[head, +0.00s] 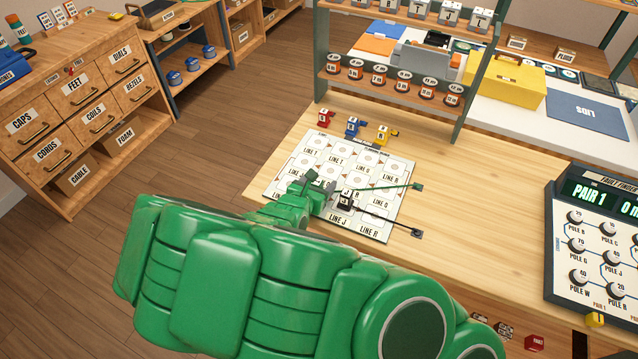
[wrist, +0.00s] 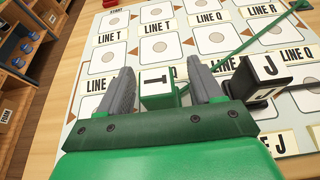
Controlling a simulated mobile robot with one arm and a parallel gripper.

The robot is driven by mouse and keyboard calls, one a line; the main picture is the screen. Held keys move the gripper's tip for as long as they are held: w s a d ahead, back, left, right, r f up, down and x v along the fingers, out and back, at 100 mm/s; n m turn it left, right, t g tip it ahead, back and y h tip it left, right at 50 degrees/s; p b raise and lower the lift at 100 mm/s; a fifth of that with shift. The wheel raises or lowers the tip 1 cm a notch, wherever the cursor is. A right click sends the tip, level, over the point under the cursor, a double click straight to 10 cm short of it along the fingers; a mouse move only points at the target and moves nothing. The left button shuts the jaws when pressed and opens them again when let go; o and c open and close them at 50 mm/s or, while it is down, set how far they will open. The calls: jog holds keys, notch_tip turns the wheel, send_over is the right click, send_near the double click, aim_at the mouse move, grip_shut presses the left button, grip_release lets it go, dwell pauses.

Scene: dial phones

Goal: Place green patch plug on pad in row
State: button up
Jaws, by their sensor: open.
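The green patch plug (wrist: 157,88) has a white label on top and stands between the two fingers of my gripper (wrist: 161,86) in the wrist view. The fingers are apart, one on each side of it; I cannot tell whether either touches. The pad under the plug is hidden. In the head view my gripper (head: 317,186) is low over the white line board (head: 278,180), and the plug is mostly hidden by it. The plug's green cord (head: 385,188) runs right to a small end piece. A free round pad (wrist: 218,38) shows beyond the fingers.
A black plug marked J (wrist: 262,75) stands close to the right finger, with its cord (head: 390,223) running right. The fault finder box (head: 597,240) is at right.

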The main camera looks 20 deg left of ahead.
jog(key=shift+v, duration=3.6)
